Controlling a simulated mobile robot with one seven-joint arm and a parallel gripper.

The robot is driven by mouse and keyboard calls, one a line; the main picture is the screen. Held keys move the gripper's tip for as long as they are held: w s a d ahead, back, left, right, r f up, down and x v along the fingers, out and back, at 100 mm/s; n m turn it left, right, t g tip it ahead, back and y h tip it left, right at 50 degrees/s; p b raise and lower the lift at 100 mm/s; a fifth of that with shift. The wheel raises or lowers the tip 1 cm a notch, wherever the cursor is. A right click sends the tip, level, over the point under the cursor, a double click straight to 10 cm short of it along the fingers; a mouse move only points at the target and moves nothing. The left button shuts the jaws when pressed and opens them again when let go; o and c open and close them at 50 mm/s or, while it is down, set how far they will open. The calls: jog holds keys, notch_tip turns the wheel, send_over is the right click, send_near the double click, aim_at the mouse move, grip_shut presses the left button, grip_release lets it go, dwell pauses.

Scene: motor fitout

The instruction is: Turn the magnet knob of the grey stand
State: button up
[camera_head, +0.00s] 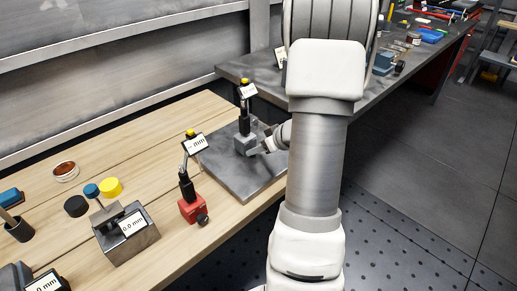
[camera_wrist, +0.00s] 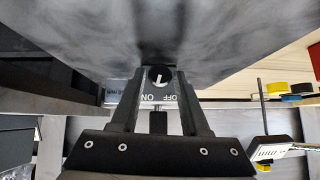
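The grey stand (camera_head: 246,144) stands upright on a dark metal plate, with a black post and a display marked "mm" above it. My gripper (camera_head: 265,147) is low against the stand's right side. In the wrist view, the stand's black magnet knob (camera_wrist: 160,75) has a white pointer mark, with ON and OFF printed beside it. My gripper (camera_wrist: 160,78) has its two fingers apart, one on each side of the knob. I cannot tell whether the fingertips touch it.
A similar stand with a red base (camera_head: 193,208) stands nearer on the wooden bench, by the dark plate (camera_head: 225,167). A grey block with a display (camera_head: 127,240) and several small pucks are further left. A grey worktable (camera_head: 400,82) is behind.

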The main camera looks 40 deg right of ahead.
grip_shut()
jog(key=h+b, duration=0.1)
jog(key=n+b, duration=0.1)
jog(key=b, duration=0.1)
jog(key=shift+a+f+h, duration=0.2)
jog(key=shift+f+h, duration=0.1)
jog(key=shift+h, duration=0.1)
jog(key=h+b, duration=0.1)
jog(key=b, duration=0.2)
jog(key=shift+a+n, duration=0.1)
jog(key=shift+n, duration=0.2)
jog(key=shift+r+h+b, duration=0.2)
jog(key=shift+h+b, duration=0.1)
jog(key=shift+b, duration=0.1)
jog(key=shift+o, duration=2.2)
grip_release()
